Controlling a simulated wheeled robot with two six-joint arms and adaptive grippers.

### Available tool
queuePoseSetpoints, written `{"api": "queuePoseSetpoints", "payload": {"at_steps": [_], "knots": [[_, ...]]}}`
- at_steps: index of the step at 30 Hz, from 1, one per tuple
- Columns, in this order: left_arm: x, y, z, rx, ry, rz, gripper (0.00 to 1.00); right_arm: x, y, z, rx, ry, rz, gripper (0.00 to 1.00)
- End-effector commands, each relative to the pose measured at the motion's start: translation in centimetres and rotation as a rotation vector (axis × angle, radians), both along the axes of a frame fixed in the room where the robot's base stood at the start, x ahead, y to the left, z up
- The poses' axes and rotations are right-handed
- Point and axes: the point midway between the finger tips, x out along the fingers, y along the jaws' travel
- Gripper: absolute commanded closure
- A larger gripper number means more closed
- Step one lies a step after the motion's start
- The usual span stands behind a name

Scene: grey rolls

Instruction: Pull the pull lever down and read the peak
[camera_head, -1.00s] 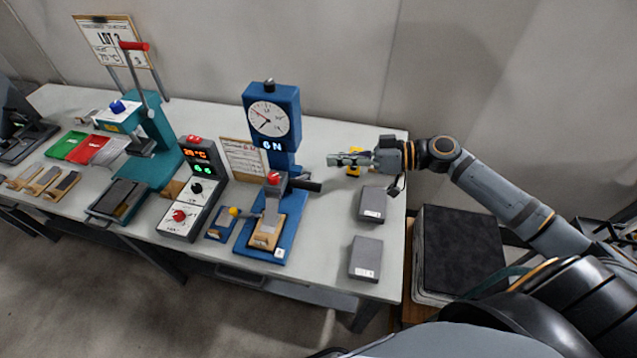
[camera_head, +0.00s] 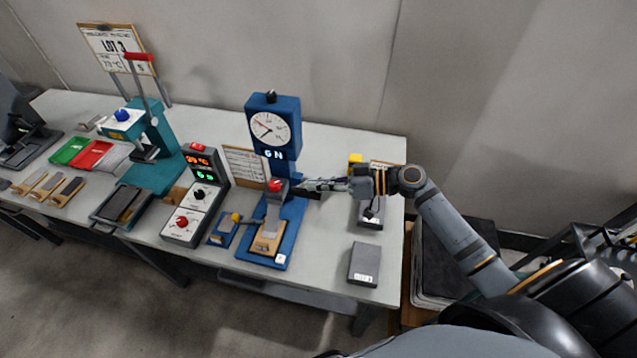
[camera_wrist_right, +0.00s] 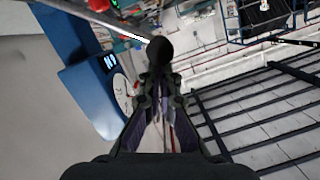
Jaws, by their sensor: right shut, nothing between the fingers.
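The blue pull tester (camera_head: 284,140) stands mid-table with a round white dial (camera_head: 268,127) and a small lit readout (camera_head: 272,154) in newtons, its digit too small to be sure of. The black pull lever (camera_head: 307,194) sticks out from its right side. My right gripper (camera_head: 310,185) is shut and empty, its tips at or just above the lever in the head view; I cannot tell whether they touch. In the right wrist view, a dark round lever end (camera_wrist_right: 160,50) lies just beyond the fingertips (camera_wrist_right: 160,85). My left gripper is not in view.
Two grey boxes (camera_head: 364,264) sit at the table's right end, one partly under my right arm. A control box (camera_head: 196,205) with lit displays and a teal press (camera_head: 150,150) stand to the left. A white sheet (camera_head: 245,166) stands behind the tester.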

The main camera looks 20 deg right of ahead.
Motion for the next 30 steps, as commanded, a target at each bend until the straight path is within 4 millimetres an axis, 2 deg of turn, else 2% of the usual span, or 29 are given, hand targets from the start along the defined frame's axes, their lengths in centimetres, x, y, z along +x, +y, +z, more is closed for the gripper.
{"api": "queuePoseSetpoints", "payload": {"at_steps": [6,12,25,28,30], "knots": [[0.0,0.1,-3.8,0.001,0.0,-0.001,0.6,-1.9,1.2,-3.1,-0.074,-0.102,0.004,1.0],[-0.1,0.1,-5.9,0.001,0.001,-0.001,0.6,-3.1,2.1,-4.4,-0.14,-0.204,0.002,1.0],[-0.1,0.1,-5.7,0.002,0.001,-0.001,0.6,-3.3,2.2,-4.2,-0.152,-0.216,0.002,1.0],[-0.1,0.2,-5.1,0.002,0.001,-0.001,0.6,-3.0,2.3,-3.1,-0.151,-0.219,0.002,1.0],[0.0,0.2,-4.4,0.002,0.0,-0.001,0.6,-2.5,2.4,-1.6,-0.151,-0.222,-0.003,1.0]]}}
